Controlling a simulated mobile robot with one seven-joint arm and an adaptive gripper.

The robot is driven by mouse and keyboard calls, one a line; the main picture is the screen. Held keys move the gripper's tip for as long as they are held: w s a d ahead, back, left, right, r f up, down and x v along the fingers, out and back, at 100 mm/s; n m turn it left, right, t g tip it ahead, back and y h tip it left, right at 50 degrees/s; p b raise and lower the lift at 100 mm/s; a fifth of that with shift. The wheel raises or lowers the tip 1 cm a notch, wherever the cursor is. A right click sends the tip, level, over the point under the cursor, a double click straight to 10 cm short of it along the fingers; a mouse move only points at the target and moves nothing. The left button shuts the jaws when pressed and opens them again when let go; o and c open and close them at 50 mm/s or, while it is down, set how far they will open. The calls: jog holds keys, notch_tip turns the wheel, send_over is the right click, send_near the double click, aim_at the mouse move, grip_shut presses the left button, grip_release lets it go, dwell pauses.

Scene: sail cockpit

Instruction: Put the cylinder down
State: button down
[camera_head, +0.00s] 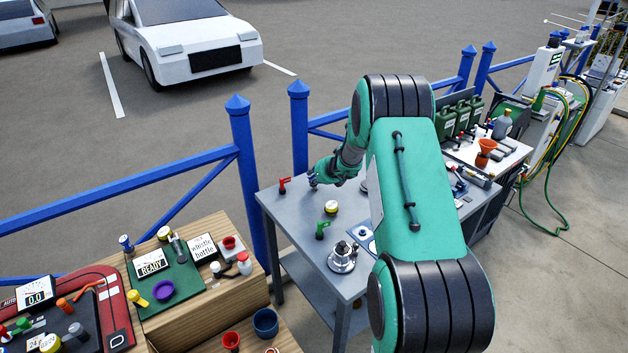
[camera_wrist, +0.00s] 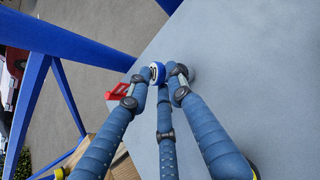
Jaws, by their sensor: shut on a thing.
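My gripper (camera_wrist: 160,82) has its fingers closed around a small cylinder (camera_wrist: 157,69) with a blue and white round end. In the wrist view the fingertips hide most of its sides. In the head view my gripper (camera_head: 318,181) is over the back left part of the grey metal table (camera_head: 285,219). The cylinder is too small and too covered there to make out clearly. I cannot tell whether its underside touches the tabletop.
A red-handled item (camera_head: 284,185) stands close left of my gripper, near the table edge. Blue fence posts (camera_head: 299,130) rise behind.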

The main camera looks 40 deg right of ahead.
jog(key=shift+f, duration=0.15)
jog(key=c, duration=1.4)
grip_release()
jog(key=shift+v, duration=0.8)
jog(key=p+v, duration=0.2)
jog(key=v, duration=0.8)
jog(key=shift+s, duration=0.2)
jog(key=shift+a, duration=0.1)
